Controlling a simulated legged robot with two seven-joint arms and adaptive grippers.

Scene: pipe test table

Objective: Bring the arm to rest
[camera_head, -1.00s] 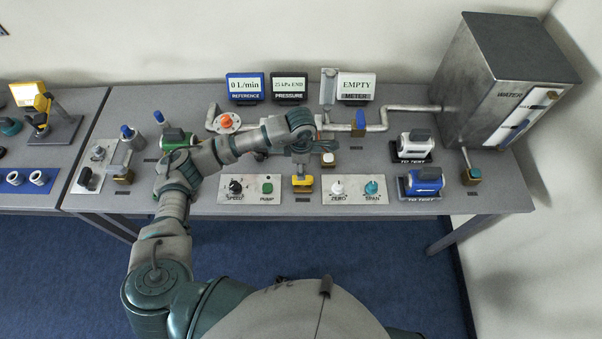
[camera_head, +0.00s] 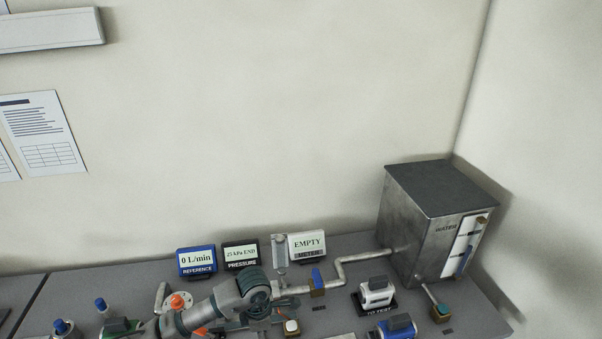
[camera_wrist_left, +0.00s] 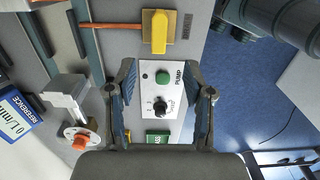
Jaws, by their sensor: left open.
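My left arm (camera_head: 205,308) comes in low in the head view, and only its forward part shows. Its left gripper (camera_head: 286,306) is over the bench near the pipework, small and partly hidden by the wrist. In the left wrist view the gripper (camera_wrist_left: 163,82) is open, with its two fingers apart and nothing between them. Below it is the pump panel (camera_wrist_left: 172,105) with a black speed knob (camera_wrist_left: 159,107) and a green pump button (camera_wrist_left: 162,77). My right gripper is in neither view.
The water tank (camera_head: 413,222) stands at the back right, joined to a pipe (camera_head: 350,262). Three displays stand behind my arm, including the reference display (camera_head: 197,261). A yellow valve handle (camera_wrist_left: 160,32) and an orange knob (camera_wrist_left: 80,142) flank the panel. Blue floor (camera_wrist_left: 235,100) lies beyond the bench edge.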

